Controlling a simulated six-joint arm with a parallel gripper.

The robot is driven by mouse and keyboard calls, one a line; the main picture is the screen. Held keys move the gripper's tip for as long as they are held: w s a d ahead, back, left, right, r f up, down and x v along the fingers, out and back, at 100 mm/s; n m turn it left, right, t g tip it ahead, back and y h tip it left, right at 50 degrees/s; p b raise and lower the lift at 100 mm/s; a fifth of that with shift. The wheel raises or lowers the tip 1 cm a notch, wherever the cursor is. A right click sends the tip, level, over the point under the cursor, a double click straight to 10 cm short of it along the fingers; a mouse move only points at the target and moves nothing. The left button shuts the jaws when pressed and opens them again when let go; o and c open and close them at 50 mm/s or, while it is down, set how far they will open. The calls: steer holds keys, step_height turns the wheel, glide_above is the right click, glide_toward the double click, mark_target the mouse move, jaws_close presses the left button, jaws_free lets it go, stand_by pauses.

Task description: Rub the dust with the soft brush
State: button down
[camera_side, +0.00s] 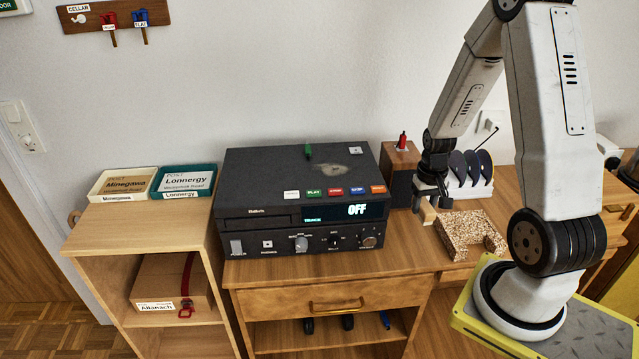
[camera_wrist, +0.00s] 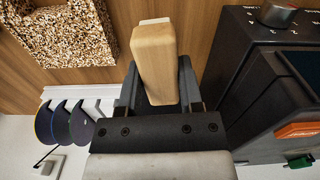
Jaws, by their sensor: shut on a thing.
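The soft brush shows as a pale wooden block (camera_side: 428,212), held low in my gripper (camera_side: 431,192) just right of the black player. In the wrist view the wooden block (camera_wrist: 155,62) sits between the two dark fingers of my gripper (camera_wrist: 157,88), which are shut on it. Its bristles are mostly hidden; a pale edge shows at its far end. The dust (camera_side: 333,168) is a grey-beige patch on top of the black player (camera_side: 260,170), to the left of my gripper. The brush is apart from the dust.
A wooden block with a red-topped item (camera_side: 400,162) stands between player and gripper. Buttons line the player's front edge; a green piece (camera_side: 308,150) stands at its back.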

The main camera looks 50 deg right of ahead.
mark_target(424, 203)
step_height(424, 203, up, 20)
steer(key=w+a, duration=0.4)
steer(key=w, duration=0.5)
steer(key=w+a, duration=0.4)
steer(key=w, duration=0.6)
steer(key=shift+f, duration=2.2)
steer(key=shift+f, duration=0.1)
